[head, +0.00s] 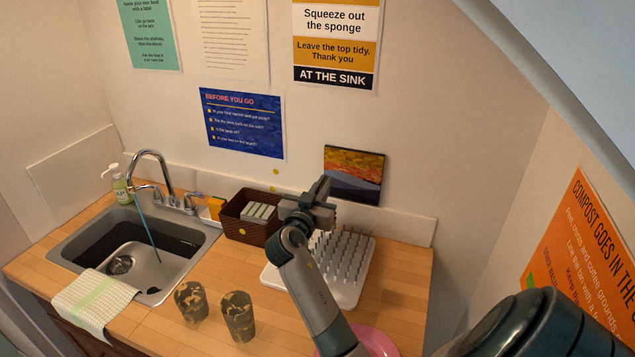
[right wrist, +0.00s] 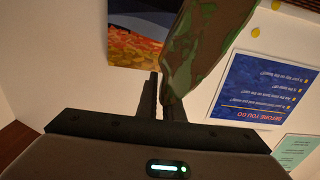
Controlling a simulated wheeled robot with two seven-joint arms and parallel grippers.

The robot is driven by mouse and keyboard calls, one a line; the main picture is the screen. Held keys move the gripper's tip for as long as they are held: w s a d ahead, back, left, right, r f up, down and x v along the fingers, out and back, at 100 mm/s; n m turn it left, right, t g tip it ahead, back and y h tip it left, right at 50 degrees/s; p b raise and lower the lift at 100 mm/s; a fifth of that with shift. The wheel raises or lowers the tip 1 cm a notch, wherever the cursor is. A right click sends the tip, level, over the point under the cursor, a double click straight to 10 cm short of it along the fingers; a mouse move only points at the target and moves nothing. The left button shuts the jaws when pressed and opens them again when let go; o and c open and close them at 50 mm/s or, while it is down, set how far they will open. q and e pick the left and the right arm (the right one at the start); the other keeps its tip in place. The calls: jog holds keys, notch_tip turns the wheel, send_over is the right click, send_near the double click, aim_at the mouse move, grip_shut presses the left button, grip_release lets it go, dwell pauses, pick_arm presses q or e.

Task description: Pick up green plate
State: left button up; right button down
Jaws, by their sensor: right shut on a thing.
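My right gripper (head: 310,203) is up above the counter, near the back wall and over the peg rack. In the right wrist view my right gripper (right wrist: 158,95) is shut on the edge of a thin, green and brown mottled thing, which I take to be the green plate (right wrist: 202,45). My left gripper is not in view.
A white peg rack (head: 353,292) stands below the gripper, beside a brown basket (head: 240,232). Two mottled cups (head: 238,317) stand in front. A pink plate (head: 378,341) is partly hidden by my arm. The sink (head: 190,262) is left, with a cloth (head: 93,300). A picture (head: 354,174) leans on the wall.

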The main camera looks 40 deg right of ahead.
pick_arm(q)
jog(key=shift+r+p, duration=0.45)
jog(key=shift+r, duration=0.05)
pick_arm(e)
jog(key=s+d, duration=0.1)
jog(key=s, duration=1.4)
jog(key=shift+d, duration=0.15)
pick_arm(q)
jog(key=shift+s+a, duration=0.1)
pick_arm(e)
jog(key=shift+s, duration=0.1)
